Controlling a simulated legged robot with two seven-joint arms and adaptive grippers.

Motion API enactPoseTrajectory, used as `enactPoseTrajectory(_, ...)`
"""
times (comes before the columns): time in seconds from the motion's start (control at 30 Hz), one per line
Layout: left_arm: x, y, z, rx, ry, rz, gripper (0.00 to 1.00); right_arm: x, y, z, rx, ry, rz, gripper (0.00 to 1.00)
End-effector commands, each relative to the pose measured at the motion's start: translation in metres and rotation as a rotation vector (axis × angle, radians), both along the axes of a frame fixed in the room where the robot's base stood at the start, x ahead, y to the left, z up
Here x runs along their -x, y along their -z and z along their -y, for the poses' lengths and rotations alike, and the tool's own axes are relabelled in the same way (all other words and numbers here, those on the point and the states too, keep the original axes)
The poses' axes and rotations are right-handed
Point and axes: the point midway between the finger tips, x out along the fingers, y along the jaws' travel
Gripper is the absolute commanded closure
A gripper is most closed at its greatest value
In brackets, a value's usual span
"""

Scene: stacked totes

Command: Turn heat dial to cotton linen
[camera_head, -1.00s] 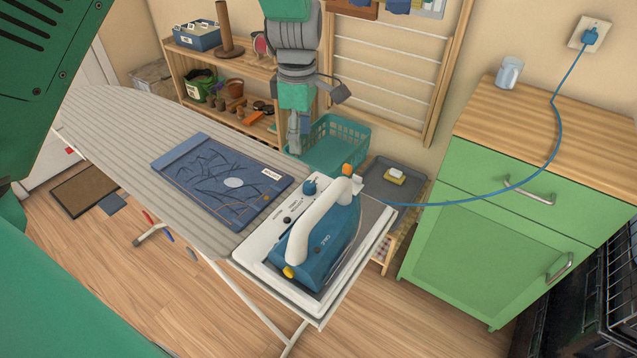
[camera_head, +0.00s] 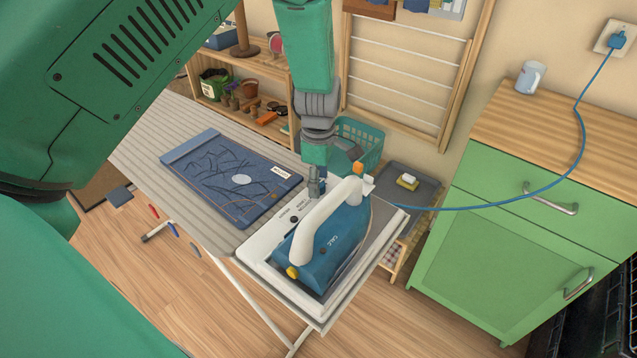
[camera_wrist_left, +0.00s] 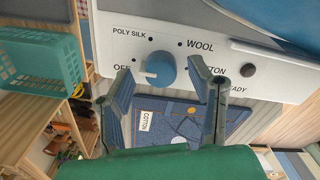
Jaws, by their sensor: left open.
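The heat dial (camera_wrist_left: 160,69) is a blue round knob on the white panel (camera_wrist_left: 110,50) of the iron's station. Its pale pointer faces left, towards OFF. POLY SILK, WOOL and a partly covered COTTON label run around it. My left gripper (camera_wrist_left: 162,74) is open, with one finger on each side of the dial; I cannot tell whether they touch it. In the head view, my left gripper (camera_head: 316,186) points down at the panel and hides the dial. The blue iron (camera_head: 335,248) with a white handle rests on the station. My right gripper is not in view.
Folded blue denim (camera_head: 230,178) with a cotton tag lies on the striped ironing board (camera_head: 150,130). A blue cord (camera_head: 500,205) runs from the iron to the wall socket. A teal basket (camera_head: 365,140) and grey tray (camera_head: 425,190) are behind. Green cabinets (camera_head: 490,255) stand at the right.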

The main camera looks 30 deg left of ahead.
Motion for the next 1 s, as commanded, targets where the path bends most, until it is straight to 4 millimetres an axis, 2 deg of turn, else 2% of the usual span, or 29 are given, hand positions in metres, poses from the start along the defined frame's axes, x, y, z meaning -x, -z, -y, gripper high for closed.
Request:
enactPoseTrajectory(0.13,0.0000,0.0083,-0.0008,0.001,0.000,-0.001,0.52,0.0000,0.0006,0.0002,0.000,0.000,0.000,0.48)
enactPoseTrajectory(0.37,0.0000,0.0091,-0.0021,0.002,0.000,0.000,0.52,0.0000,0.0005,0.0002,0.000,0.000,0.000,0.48)
enactPoseTrajectory(0.4,-0.0001,0.0091,-0.0023,0.002,0.000,0.000,0.56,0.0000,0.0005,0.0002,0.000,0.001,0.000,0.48)
enactPoseTrajectory(0.53,-0.0003,0.0090,-0.0021,0.002,0.000,0.001,1.00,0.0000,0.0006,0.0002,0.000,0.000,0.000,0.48)
enactPoseTrajectory(1.0,-0.0010,0.0070,-0.0019,0.002,0.071,0.002,1.00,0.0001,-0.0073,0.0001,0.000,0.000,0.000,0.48)
